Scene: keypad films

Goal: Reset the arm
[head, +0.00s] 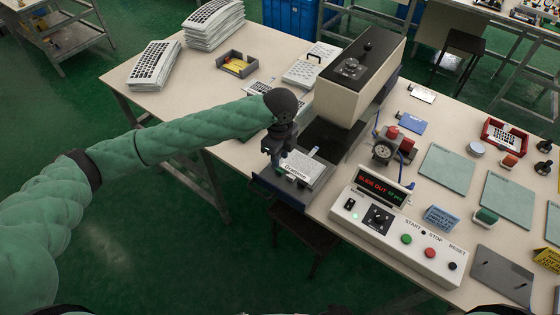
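My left arm, in a green quilted sleeve, reaches in from the left. Its dark gripper (276,160) points down at the left edge of the machine's slide. The slide bears a pale keypad plate (312,173) with a printed label. The fingers are small and dark, so I cannot tell whether they are open or touch the plate. The press machine (352,85), with a beige body and black top, stands behind the slide. The control box (385,228) in front shows red "SLIDE OUT" text on its display (381,190). My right gripper is not in view.
Keypad stacks (213,24) and a grey tray with yellow pieces (237,64) stand at the back left. Pale green mats (447,167), a red tray (505,136) and small tools lie at the right. The table's left part (150,98) has bare room.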

